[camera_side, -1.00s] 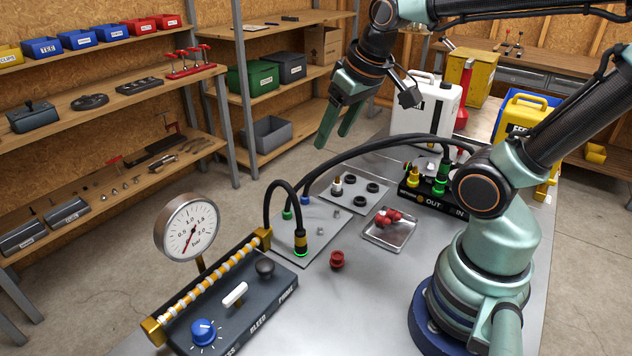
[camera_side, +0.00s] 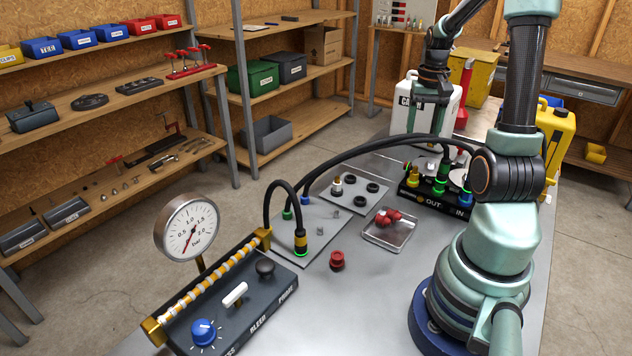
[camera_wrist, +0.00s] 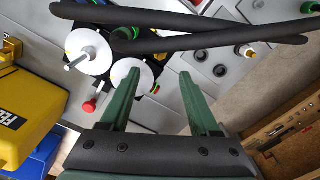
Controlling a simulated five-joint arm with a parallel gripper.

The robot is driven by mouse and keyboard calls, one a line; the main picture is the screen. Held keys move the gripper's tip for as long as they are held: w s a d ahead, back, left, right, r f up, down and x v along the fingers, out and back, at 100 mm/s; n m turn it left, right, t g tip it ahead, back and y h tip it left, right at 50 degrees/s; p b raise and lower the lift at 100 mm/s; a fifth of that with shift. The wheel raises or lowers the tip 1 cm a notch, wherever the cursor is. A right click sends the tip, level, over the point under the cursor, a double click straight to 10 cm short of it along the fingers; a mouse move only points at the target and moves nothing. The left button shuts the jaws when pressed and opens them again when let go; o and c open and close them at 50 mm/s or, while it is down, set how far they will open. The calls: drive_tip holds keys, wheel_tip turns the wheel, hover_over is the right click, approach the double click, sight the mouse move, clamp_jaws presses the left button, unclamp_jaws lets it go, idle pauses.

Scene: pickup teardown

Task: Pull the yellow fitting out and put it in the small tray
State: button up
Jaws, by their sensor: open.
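The yellow fitting (camera_side: 413,179) stands upright at the left end of the black manifold block (camera_side: 432,203) marked OUT and IN, left of a green-ringed fitting. The small tray (camera_side: 391,240) is clear, lies on the bench in front of the block, and holds red caps (camera_side: 389,216). My gripper (camera_side: 427,130) is open and empty, pointing down above and behind the block, apart from the yellow fitting. In the wrist view my gripper (camera_wrist: 158,74) shows both fingers spread with nothing between them.
Black hoses (camera_side: 375,146) arch over the bench to the block and also cross the wrist view (camera_wrist: 190,43). A white canister (camera_side: 452,108) stands behind. A red knob (camera_side: 337,260) and a plate with black rings (camera_side: 350,190) lie left of the tray.

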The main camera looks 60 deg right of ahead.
sight(416, 168)
wheel_tip(416, 168, down, 10)
drive_tip(key=shift+r, duration=0.1)
idle(0.4)
clamp_jaws()
